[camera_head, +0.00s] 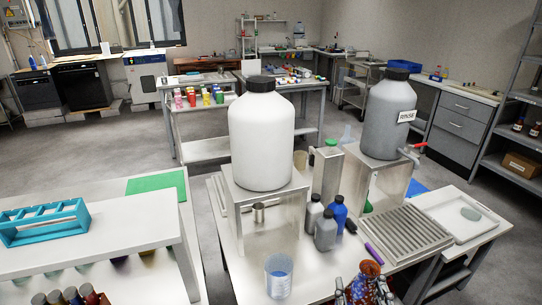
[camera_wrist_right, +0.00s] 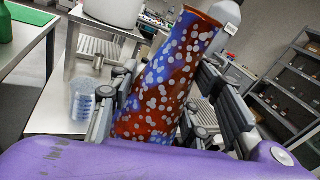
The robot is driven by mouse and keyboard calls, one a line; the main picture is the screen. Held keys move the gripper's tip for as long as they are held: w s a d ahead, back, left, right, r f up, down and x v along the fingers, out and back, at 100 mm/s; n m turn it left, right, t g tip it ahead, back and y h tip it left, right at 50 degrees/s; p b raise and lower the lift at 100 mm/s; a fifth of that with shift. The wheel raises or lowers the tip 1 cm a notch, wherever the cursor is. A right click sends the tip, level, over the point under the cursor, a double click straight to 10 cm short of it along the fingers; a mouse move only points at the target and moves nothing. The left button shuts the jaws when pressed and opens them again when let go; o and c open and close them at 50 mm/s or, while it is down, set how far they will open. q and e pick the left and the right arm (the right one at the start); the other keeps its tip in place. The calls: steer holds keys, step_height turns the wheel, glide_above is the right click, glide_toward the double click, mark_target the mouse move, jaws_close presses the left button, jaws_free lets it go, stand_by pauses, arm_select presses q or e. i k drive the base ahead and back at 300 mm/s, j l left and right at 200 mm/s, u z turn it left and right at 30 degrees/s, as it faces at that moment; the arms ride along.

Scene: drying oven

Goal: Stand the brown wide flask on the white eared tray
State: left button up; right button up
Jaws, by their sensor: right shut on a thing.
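My right gripper (camera_head: 366,288) is at the bottom edge of the head view, shut on a tall spotted flask (camera_head: 370,269). The flask is red and blue with white dots and a brown-orange rim at its open mouth. In the right wrist view the same flask (camera_wrist_right: 170,75) stands between the two fingers and leans in the picture. No plain brown flask shows clearly. A white tray (camera_head: 443,204) lies on the right end of the table, apart from the gripper. A pale grey-green disc (camera_head: 470,213) is on it. The tray's ears are too small to make out. My left gripper is out of view.
Several bottles, including a blue one (camera_head: 338,211), stand behind. A beaker (camera_head: 279,276) stands left. A grey RINSE carboy (camera_head: 388,118) stands on a raised stand.

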mark_target(456, 227)
steer(key=i+l+u, duration=0.3)
steer(key=l, duration=2.1)
steer(key=l+u, duration=0.3)
steer(key=l, duration=2.1)
